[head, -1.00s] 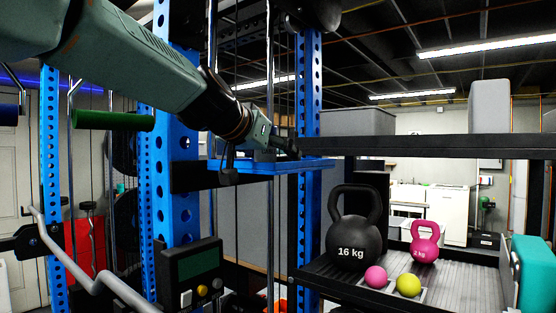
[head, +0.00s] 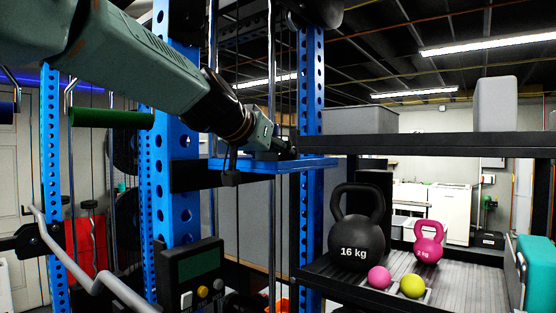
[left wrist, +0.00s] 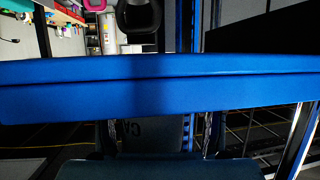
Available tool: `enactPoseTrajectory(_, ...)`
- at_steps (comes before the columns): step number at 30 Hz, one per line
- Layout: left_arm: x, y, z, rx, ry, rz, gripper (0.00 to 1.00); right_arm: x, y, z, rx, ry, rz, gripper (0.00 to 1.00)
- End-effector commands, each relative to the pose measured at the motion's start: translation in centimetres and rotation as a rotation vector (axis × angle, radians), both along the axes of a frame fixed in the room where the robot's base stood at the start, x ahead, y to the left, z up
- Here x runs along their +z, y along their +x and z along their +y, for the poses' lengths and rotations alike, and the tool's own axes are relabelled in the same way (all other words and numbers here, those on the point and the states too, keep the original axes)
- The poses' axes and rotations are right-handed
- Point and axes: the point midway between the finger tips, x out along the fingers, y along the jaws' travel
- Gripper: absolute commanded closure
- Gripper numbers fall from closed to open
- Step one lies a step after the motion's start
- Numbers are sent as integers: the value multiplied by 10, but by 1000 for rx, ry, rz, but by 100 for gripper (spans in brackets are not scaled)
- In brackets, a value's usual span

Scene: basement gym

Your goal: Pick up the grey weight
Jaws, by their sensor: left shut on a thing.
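My left gripper (head: 280,148) reaches in from the left, at the blue ledge (head: 305,165) of the rack. In the left wrist view a dark grey block with partly visible letters (left wrist: 152,132), likely the grey weight, sits between the two finger sides (left wrist: 160,140). The gripper is shut on it. The blue ledge (left wrist: 180,95) crosses that view as a wide band, close to the block. In the head view the weight is mostly hidden by the gripper, and I cannot tell whether it touches the ledge. My right gripper is not in view.
Blue perforated uprights (head: 311,90) stand close around the arm. A display box (head: 192,275) is below the arm.

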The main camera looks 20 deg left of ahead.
Motion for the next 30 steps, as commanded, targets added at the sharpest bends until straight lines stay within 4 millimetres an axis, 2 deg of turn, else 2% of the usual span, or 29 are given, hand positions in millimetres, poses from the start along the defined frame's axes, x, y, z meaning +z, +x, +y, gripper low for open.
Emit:
enactPoseTrajectory(5, 13, 0, 0, 0, 1, -6, 95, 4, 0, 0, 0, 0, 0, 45)
enactPoseTrajectory(8, 30, 0, 0, 0, 1, -7, 95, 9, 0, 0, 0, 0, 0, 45)
enactPoseTrajectory(18, 117, 1, 0, 0, 1, -8, 95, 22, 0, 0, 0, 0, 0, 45)
enactPoseTrajectory(24, 156, 1, 0, 0, 0, -6, 95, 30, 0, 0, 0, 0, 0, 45)
enactPoseTrajectory(30, 173, 1, 0, -1, 0, -5, 95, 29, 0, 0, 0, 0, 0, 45)
